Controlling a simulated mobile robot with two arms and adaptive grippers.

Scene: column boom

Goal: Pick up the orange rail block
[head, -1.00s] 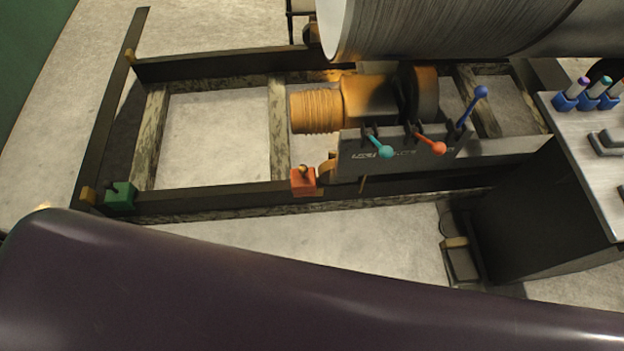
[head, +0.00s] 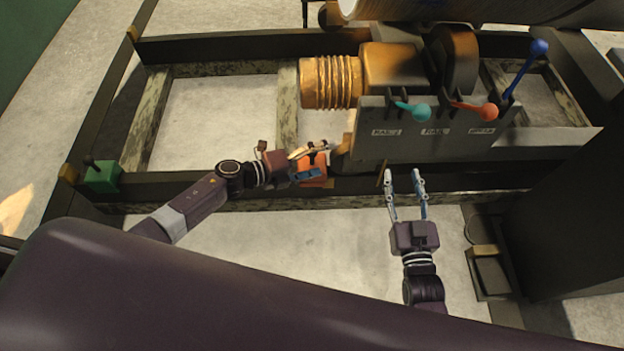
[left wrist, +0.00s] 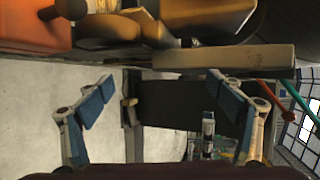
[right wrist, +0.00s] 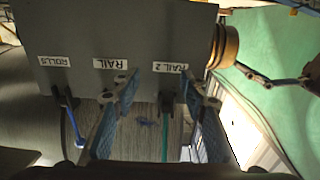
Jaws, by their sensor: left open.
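The orange rail block (head: 318,164) sits on the near dark rail (head: 225,184), left of the lever plate. My left gripper (head: 311,163) is open at the block in the head view, its fingers partly covering it. In the left wrist view an orange surface (left wrist: 32,30), likely the block, fills the upper left corner, beyond the left finger. I cannot tell whether a finger touches the block. My right gripper (head: 405,178) is open and empty in front of the lever plate; its fingers (right wrist: 163,95) also show in the right wrist view.
A grey plate (head: 440,145) carries a teal lever (head: 418,111), a red lever (head: 488,112) and a blue lever (head: 538,48). A green block (head: 102,177) sits at the rail's left end. A ribbed copper-coloured roll (head: 330,82) lies behind. Pale floor shows between the rails.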

